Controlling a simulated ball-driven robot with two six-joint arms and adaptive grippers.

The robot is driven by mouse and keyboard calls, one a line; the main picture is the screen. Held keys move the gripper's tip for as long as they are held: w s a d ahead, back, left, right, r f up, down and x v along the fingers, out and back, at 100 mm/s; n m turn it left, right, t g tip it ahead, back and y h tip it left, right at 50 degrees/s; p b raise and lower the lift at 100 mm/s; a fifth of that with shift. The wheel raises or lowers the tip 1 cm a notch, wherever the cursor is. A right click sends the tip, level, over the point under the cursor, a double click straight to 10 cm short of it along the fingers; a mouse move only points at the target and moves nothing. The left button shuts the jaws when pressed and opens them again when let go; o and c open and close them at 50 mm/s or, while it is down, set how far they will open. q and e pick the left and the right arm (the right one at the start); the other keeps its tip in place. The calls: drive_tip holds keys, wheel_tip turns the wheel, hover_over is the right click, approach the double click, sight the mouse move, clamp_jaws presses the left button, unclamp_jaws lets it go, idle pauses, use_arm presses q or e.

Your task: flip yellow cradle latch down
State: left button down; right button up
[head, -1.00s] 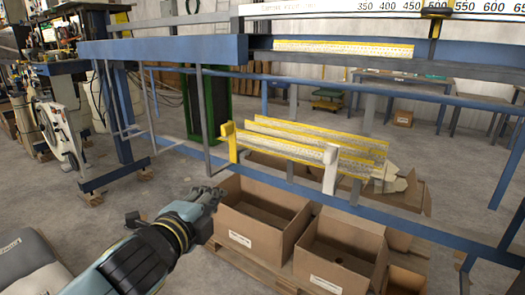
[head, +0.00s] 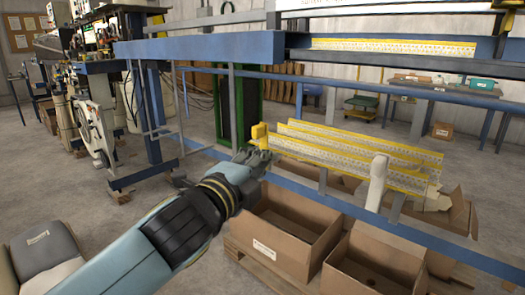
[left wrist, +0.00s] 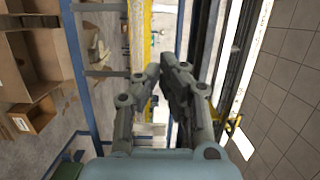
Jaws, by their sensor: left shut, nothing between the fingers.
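The yellow cradle latch (head: 258,131) stands at the near left end of the cradle, and its upper part shows just above my left gripper (head: 258,160). Its lower part is hidden behind the gripper. The cradle holds long yellow-edged strips (head: 350,156) that run away to the right. A white upright latch (head: 377,182) stands at the cradle's right part. My left gripper is shut and empty, in front of the yellow latch; I cannot tell if it touches it. In the left wrist view its fingers (left wrist: 162,76) are together, with yellow cradle parts (left wrist: 138,50) beyond them.
Open cardboard boxes (head: 290,228) stand on a pallet below the cradle.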

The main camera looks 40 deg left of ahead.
sight(264, 139)
use_arm(q)
drive_tip(key=shift+w+a, duration=0.9)
drive_tip(key=shift+w, duration=0.65)
drive_tip(key=shift+w+a, duration=0.95)
drive_tip(key=shift+w, duration=0.6)
drive_tip(key=shift+w+a, duration=0.9)
drive_tip(key=shift+w, duration=0.65)
use_arm(e)
drive_tip(key=shift+s+a+f, duration=0.1)
drive_tip(key=shift+s+a, duration=0.15)
drive_tip(key=shift+a, duration=0.05)
use_arm(q)
drive_tip(key=shift+a+r, duration=0.1)
use_arm(e)
drive_tip(key=shift+d+r, duration=0.1)
drive_tip(key=shift+r, duration=0.1)
use_arm(q)
drive_tip(key=shift+a, duration=0.1)
drive_tip(key=shift+a+n+p, duration=0.1)
drive_tip(key=shift+n+p, duration=0.2)
use_arm(e)
drive_tip(key=shift+w+r, duration=0.15)
drive_tip(key=shift+r, duration=0.1)
